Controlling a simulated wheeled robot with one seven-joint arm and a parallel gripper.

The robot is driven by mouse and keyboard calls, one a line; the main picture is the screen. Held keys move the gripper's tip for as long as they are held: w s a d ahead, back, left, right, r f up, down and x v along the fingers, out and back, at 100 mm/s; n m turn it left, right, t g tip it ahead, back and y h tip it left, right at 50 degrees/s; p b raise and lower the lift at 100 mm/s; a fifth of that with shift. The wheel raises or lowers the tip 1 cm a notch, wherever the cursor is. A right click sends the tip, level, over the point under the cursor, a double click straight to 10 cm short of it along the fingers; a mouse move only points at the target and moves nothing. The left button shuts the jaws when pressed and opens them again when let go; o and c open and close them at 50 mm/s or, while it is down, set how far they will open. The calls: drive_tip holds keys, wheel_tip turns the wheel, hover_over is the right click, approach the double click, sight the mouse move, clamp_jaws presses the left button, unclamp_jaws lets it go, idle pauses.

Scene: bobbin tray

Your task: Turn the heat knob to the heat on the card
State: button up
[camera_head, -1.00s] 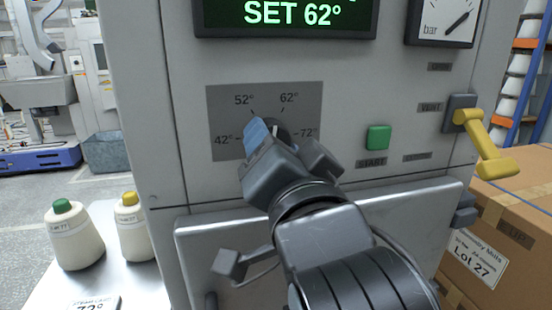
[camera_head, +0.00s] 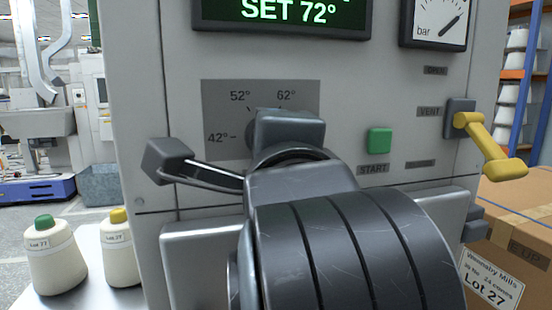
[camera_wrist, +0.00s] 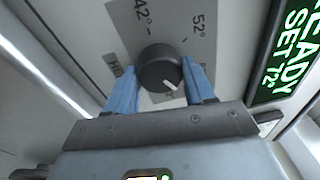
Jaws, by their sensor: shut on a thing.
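The round dark heat knob (camera_wrist: 158,66) sits between the two blue fingers of my gripper (camera_wrist: 160,84) in the wrist view. The gripper is shut on it. The knob's white mark points down and right in that view. The dial plate (camera_head: 222,118) shows 42°, 52° and 62° in the head view; my gripper and wrist hide the 72° label and most of the knob. The green display (camera_head: 290,12) reads SET 72°. The wrist view also shows the display (camera_wrist: 287,55) with READY and SET 72. The card is out of view now.
A green START button (camera_head: 379,140) is right of the knob. A yellow vent lever (camera_head: 488,145) sticks out farther right. Two thread cones, one green-topped (camera_head: 55,262) and one yellow-topped (camera_head: 119,255), stand at lower left. A carton (camera_head: 515,215) stands at right.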

drive_tip(key=m+b, duration=0.3)
drive_tip(key=m, duration=0.2)
drive_tip(key=shift+m+g, duration=0.4)
idle(0.3)
drive_tip(key=o, duration=1)
drive_tip(key=shift+o, duration=0.2)
